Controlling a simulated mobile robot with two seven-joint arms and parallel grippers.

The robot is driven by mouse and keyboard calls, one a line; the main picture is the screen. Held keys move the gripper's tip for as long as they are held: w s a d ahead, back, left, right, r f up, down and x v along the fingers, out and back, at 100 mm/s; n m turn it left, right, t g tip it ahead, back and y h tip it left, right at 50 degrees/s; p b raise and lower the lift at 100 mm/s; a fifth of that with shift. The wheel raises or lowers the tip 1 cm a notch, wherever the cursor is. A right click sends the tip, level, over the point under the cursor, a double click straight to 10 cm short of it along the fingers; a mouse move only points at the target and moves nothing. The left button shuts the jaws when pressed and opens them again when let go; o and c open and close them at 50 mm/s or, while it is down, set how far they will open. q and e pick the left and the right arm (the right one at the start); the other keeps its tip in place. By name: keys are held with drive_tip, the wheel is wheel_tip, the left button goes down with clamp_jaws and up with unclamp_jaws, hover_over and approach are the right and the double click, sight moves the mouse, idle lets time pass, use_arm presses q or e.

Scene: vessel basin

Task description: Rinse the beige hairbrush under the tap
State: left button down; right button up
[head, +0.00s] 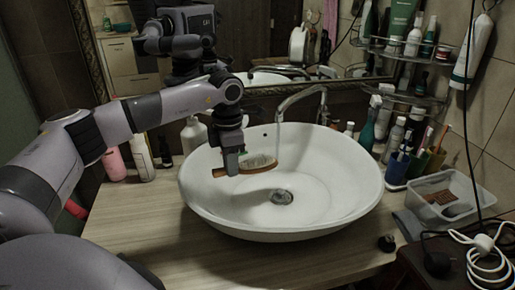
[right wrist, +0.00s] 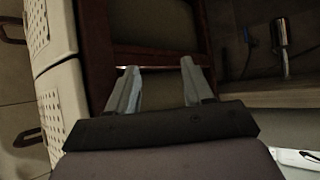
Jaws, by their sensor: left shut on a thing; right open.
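The beige hairbrush (head: 257,163) is over the left part of the white vessel basin (head: 340,200), with its bristles facing up. My left gripper (head: 232,168) is shut on its handle side and holds it above the bowl. The tap (head: 304,95) arches over the basin from the back, and a thin stream of water (head: 280,145) falls from its spout close to the brush's right end. I cannot tell whether the stream touches the brush. My right gripper (right wrist: 160,90) shows in the right wrist view, open, with nothing between its fingers.
Bottles (head: 142,155) stand left of the basin. Cups with brushes (head: 400,162), a clear plastic box (head: 448,197) and a white cable (head: 487,250) are at the right. A wire shelf (head: 400,100) hangs at the back right.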

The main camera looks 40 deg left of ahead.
use_arm(q)
drive_tip(key=s+r, duration=0.1)
drive_tip(key=s+d+r, duration=0.1)
drive_tip(key=s+r, duration=0.1)
drive_tip(key=shift+s+d+r, duration=0.2)
drive_tip(key=shift+s+d, duration=0.2)
drive_tip(key=shift+s, duration=0.1)
idle(0.5)
